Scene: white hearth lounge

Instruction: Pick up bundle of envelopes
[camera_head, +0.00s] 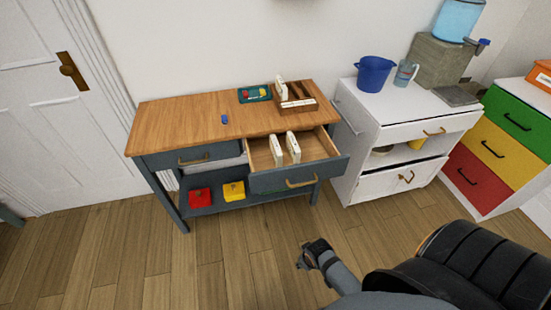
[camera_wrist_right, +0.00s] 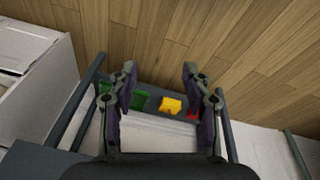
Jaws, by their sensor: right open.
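Two white bundles, apparently envelopes, stand on edge in the open right drawer (camera_head: 318,147) of the wooden-topped table: a left bundle (camera_head: 276,151) and a right bundle (camera_head: 293,147). A similar white bundle (camera_head: 281,89) stands in a brown wooden organizer (camera_head: 301,104) on the tabletop. My right gripper (camera_head: 307,259) is over the floor in front of the table, apart from the bundles. In the right wrist view the right gripper (camera_wrist_right: 160,88) is open with nothing between its fingers. No bundle can be made out there. My left gripper is out of view.
The tabletop (camera_head: 180,123) holds a small blue item (camera_head: 224,119) and a teal tray (camera_head: 254,94). Red (camera_head: 200,198) and yellow (camera_head: 234,191) items sit on its lower shelf. A white cabinet (camera_head: 365,185) stands to the right, with a blue bucket (camera_head: 374,76) on top. Floor in front is clear.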

